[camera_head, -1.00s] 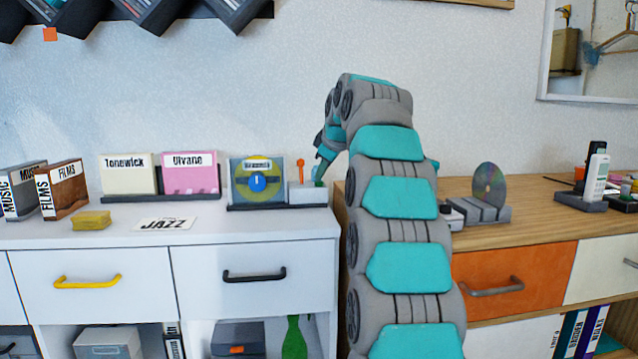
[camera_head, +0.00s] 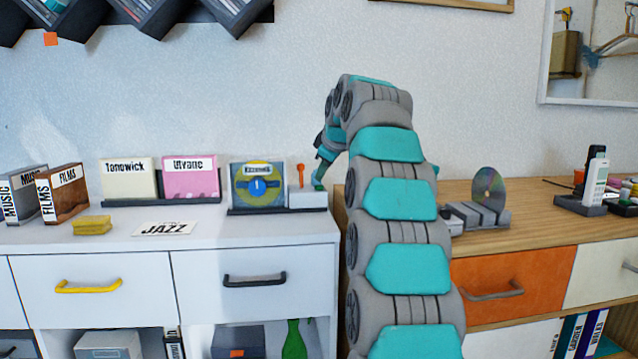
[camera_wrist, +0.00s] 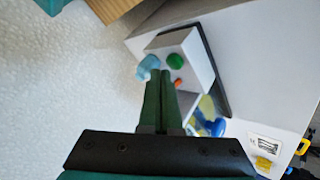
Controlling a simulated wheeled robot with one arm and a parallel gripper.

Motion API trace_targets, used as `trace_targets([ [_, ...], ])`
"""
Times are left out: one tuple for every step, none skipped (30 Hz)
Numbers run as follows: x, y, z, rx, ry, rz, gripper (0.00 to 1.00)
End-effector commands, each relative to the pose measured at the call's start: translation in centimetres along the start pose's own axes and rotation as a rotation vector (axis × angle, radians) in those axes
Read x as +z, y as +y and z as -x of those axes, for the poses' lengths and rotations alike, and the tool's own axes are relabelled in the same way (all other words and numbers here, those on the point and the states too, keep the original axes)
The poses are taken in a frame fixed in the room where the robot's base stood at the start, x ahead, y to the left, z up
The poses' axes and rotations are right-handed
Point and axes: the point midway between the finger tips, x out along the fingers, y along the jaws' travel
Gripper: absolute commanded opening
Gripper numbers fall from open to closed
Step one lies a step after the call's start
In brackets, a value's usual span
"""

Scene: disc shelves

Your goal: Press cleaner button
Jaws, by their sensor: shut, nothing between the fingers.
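The cleaner (camera_head: 308,200) stands at the right end of the white cabinet. It is a white box on a dark base, with an orange stick and a case holding a yellow disc with a blue knob (camera_head: 257,187). In the wrist view a round green button (camera_wrist: 175,61) sits on the white box, near the orange stick's tip (camera_wrist: 177,82). A light blue piece (camera_wrist: 148,62) shows beside the box. My gripper (camera_head: 318,184) is shut and empty, pointing down by the box; its fingers (camera_wrist: 161,75) appear close to the button. I cannot tell if they touch anything.
Labelled cases (camera_head: 160,178) in a rack, a yellow sponge (camera_head: 92,225) and a JAZZ card (camera_head: 164,229) lie left on the cabinet (camera_head: 225,242). A wooden desk (camera_head: 545,222) with a disc in a stand (camera_head: 488,186) is to the right. The wall is close behind.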

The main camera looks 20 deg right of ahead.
Motion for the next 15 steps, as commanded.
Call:
trace_targets([
  [-0.21,0.21,0.27,0.0,0.0,0.0,0.0],
  [-0.23,0.23,0.31,0.0,0.0,0.0,0.0],
  [-0.24,0.24,0.32,0.0,0.0,0.0,0.0],
  [-0.23,0.23,0.31,0.0,0.0,0.0,0.0],
  [-0.22,0.22,0.29,0.0,0.0,0.0,0.0],
  [-0.21,0.2,0.27,0.0,0.0,0.0,0.0],
  [-0.2,0.2,0.27,0.0,0.0,0.0,0.0],
  [-0.2,0.2,0.27,0.001,0.0,0.0,0.0],
  [-0.21,0.2,0.27,0.001,0.001,0.0,0.0],
  [-0.22,0.2,0.27,0.001,0.001,0.0,0.0],
  [-0.22,0.21,0.28,0.001,0.001,0.0,0.0],
  [-0.26,0.26,0.34,0.001,0.001,0.0,0.0],
  [-0.31,0.3,0.4,0.001,0.001,0.0,0.0],
  [-0.38,0.37,0.49,0.001,0.001,0.0,0.0],
  [-0.52,0.5,0.67,0.001,0.001,0.0,0.0],
])
